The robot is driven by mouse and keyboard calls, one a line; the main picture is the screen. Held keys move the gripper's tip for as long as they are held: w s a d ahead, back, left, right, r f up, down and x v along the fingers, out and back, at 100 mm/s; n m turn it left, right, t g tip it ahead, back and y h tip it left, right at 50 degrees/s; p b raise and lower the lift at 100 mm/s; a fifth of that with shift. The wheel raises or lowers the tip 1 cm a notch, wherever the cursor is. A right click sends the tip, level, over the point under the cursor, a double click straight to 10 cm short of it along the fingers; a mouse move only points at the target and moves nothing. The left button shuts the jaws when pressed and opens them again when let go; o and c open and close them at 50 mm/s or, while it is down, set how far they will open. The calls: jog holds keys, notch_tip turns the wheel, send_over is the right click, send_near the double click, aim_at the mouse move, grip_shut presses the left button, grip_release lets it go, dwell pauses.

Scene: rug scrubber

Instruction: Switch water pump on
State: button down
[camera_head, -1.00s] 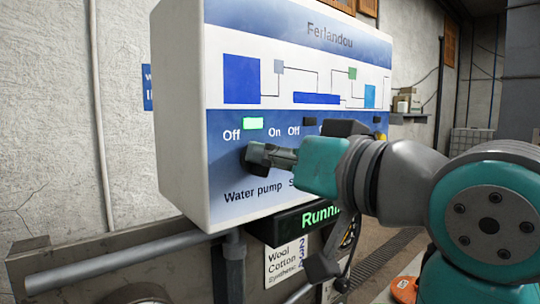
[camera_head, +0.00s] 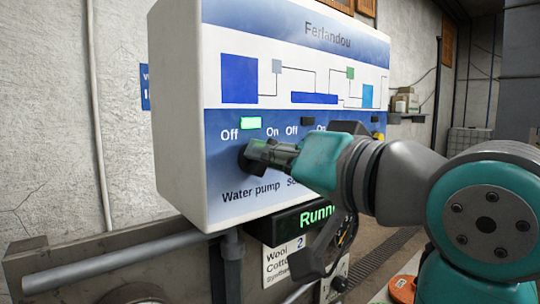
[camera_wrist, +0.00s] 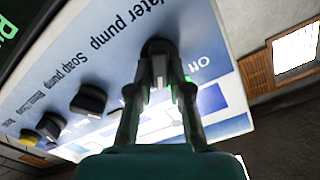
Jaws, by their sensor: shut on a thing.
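The water pump knob (camera_head: 245,160) is a dark rotary switch on the front of the white and blue control panel (camera_head: 180,120), between the words "Off" and "On". A green lamp (camera_head: 250,123) above it is lit. My gripper (camera_head: 256,153) reaches in from the right and is shut on this knob. In the wrist view the two fingers (camera_wrist: 158,80) close on the knob (camera_wrist: 157,48) from both sides. The fingers partly hide the knob, and I cannot tell exactly which way it points.
A green-lettered display (camera_head: 308,217) hangs below, above a paper label (camera_head: 283,262). A grey pipe (camera_head: 120,262) runs at lower left.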

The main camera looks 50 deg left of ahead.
jog(key=c, duration=1.1)
grip_release()
jog(key=d, duration=0.8)
jog(key=s+d, duration=0.1)
jog(key=d, duration=0.3)
jog(key=d, duration=0.9)
jog(key=shift+s, duration=0.3)
